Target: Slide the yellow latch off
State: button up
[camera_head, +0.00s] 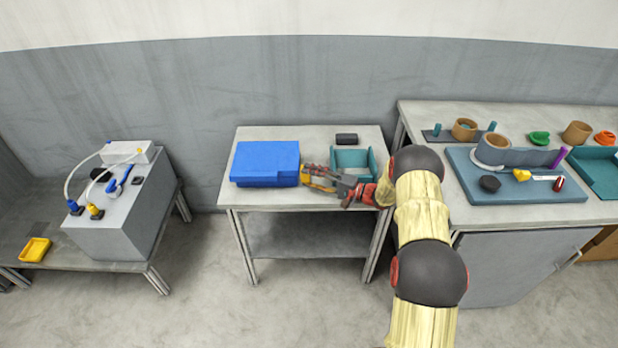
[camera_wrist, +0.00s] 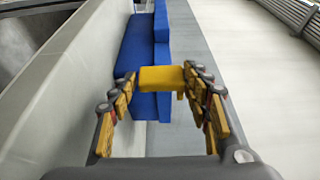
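The blue box (camera_head: 266,160) lies on the middle table and also shows in the wrist view (camera_wrist: 138,50). The yellow latch (camera_wrist: 162,78) is a small block in front of the blue box. My gripper (camera_wrist: 161,76) has one finger on each side of the latch, with the tips against its sides. In the head view my gripper (camera_head: 318,179) reaches in from the right to the box's right end. There the latch is hard to tell from my yellow fingers. I cannot tell whether the latch touches the box.
A teal tray (camera_head: 366,156) stands right of my gripper, and a dark block (camera_head: 346,139) lies behind it. The table (camera_head: 280,198) is bare along its front edge. A right-hand table holds a blue board (camera_head: 470,190) with several parts. A grey box (camera_head: 120,210) stands far left.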

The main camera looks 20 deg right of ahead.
jog(key=o, duration=0.3)
jog(key=shift+r, duration=0.1)
jog(key=v, duration=1.2)
jog(key=shift+w, duration=0.1)
jog(key=s+a+r+n+g+h, duration=0.1)
jog(key=s+a+r+n+g, duration=0.3)
jog(key=s+a+r, duration=0.45)
jog(key=s+a+r+n+g+h, duration=0.1)
jog(key=s+a+r+g+h, duration=0.1)
jog(key=s+a+r+g, duration=0.6)
jog(key=s+r+n+t+h, duration=0.1)
jog(key=s+r+t+h, duration=0.1)
jog(key=s, duration=0.5)
jog(key=s+r+n+t+h+p, duration=0.1)
jog(key=s+r+t+h, duration=0.1)
jog(key=s+r+h, duration=0.3)
jog(key=s+a+r+n+t+h, duration=0.1)
jog(key=s+r+h, duration=0.2)
jog(key=s+r, duration=0.3)
jog(key=s, duration=0.5)
jog(key=shift+t+h+p, duration=0.3)
jog(key=shift+t+p, duration=0.1)
